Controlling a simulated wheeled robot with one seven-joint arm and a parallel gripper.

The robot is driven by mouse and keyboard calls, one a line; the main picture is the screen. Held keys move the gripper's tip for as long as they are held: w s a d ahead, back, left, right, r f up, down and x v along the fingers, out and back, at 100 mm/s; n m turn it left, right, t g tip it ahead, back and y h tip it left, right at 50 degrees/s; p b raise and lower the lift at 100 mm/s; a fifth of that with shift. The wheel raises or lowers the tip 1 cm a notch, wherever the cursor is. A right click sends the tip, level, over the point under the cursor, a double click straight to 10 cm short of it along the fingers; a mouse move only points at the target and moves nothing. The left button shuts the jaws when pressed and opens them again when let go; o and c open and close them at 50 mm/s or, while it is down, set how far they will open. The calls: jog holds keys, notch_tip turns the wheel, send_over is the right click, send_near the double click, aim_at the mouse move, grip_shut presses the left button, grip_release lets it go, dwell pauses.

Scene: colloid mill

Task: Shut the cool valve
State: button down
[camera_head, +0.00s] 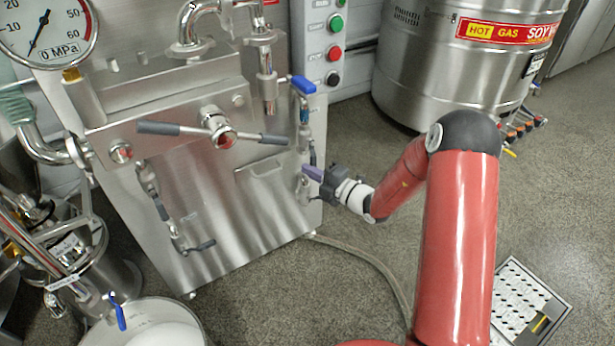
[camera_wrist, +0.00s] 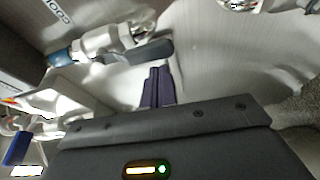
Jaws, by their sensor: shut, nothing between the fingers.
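The cool valve sits on the right front of the steel mill. In the wrist view its grey lever (camera_wrist: 155,51) lies along the pipe, beside a blue ring (camera_wrist: 65,55), with the letters "COO" (camera_wrist: 55,10) partly visible nearby. In the head view the dark lever (camera_head: 312,152) hangs down below the blue ring. My gripper (camera_head: 313,173) is at the lower end of the lever. In the wrist view its purple fingers (camera_wrist: 158,72) are shut together and empty, with tips right beside the lever. I cannot tell whether they touch it.
A blue-handled valve (camera_head: 303,86) sits above; its handle also shows in the wrist view (camera_wrist: 17,146). A long double-handled crossbar (camera_head: 215,132) projects from the mill front. A steel tank (camera_head: 450,70) stands behind right. A hose (camera_head: 365,257) lies on otherwise open floor near a drain grate (camera_head: 522,302).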

aim_at(316, 164)
jog(key=shift+w+d, duration=0.15)
jog(key=shift+d, duration=0.15)
jog(key=shift+w+d+n, duration=0.25)
jog(key=shift+d+n, duration=0.1)
jog(key=shift+n, duration=0.25)
jog(key=d+n, duration=0.1)
jog(key=w+n+h, duration=0.1)
jog(key=n, duration=0.1)
jog(key=shift+w+d+g+h+p, duration=0.1)
jog(key=shift+d+g+h+p, duration=0.2)
jog(key=shift+d+g, duration=0.1)
jog(key=w+d+r+n+t+h+b, duration=0.1)
jog(key=w+d+r+n+h+b, duration=0.2)
jog(key=n+b, duration=0.7)
jog(key=shift+d+r+t+h+b, duration=0.3)
jog(key=shift+d+r+h+b, duration=0.35)
jog(key=shift+r+h, duration=0.35)
jog(key=shift+r, duration=0.1)
